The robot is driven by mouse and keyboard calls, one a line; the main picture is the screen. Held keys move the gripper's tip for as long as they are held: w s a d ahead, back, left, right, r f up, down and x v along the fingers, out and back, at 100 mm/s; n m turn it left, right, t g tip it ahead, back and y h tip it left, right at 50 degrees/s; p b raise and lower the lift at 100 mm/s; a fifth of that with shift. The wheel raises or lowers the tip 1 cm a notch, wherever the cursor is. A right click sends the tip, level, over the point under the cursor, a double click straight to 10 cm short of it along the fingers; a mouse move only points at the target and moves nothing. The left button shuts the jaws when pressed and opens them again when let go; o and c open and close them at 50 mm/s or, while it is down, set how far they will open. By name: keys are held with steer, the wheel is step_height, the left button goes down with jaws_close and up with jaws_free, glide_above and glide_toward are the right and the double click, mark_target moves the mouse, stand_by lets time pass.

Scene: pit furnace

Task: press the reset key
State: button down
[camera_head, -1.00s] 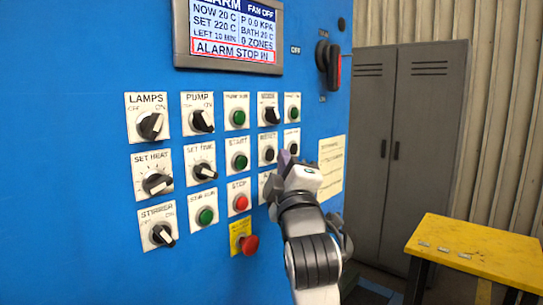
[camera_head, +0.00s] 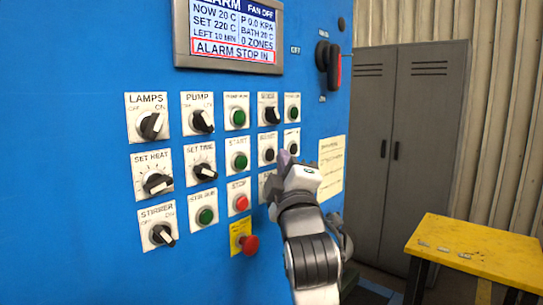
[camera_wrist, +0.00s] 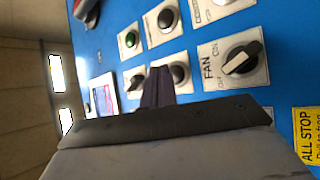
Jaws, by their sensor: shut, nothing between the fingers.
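The reset key (camera_head: 268,155) is a round black button on a white plate, below a black selector knob and right of the green START button. In the wrist view the reset key (camera_wrist: 179,72) shows just beyond my dark fingertips, partly covered by them. My gripper (camera_head: 285,159) is shut and empty, its fingertips close to the panel at the lower right of the key. In the wrist view my gripper (camera_wrist: 158,90) points at the panel near the key's plate. I cannot tell whether the fingertips touch it.
The blue panel holds several knobs and buttons. The FAN knob (camera_wrist: 242,60) is beside my fingers. A red mushroom button (camera_head: 250,244) sits lower left. The screen (camera_head: 233,35) reads ALARM STOP IN. A yellow table (camera_head: 475,250) and grey cabinet (camera_head: 410,150) stand right.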

steer(key=shift+w+a, duration=0.25)
steer(key=shift+a, duration=0.1)
steer(key=shift+w+a, duration=0.3)
steer(key=shift+a, duration=0.05)
stand_by(0.7)
stand_by(0.4)
steer(key=shift+s+d, duration=0.55)
steer(key=shift+d, duration=0.15)
steer(key=s+d, duration=0.1)
steer(key=d, duration=0.1)
steer(key=s+d, duration=0.2)
stand_by(0.9)
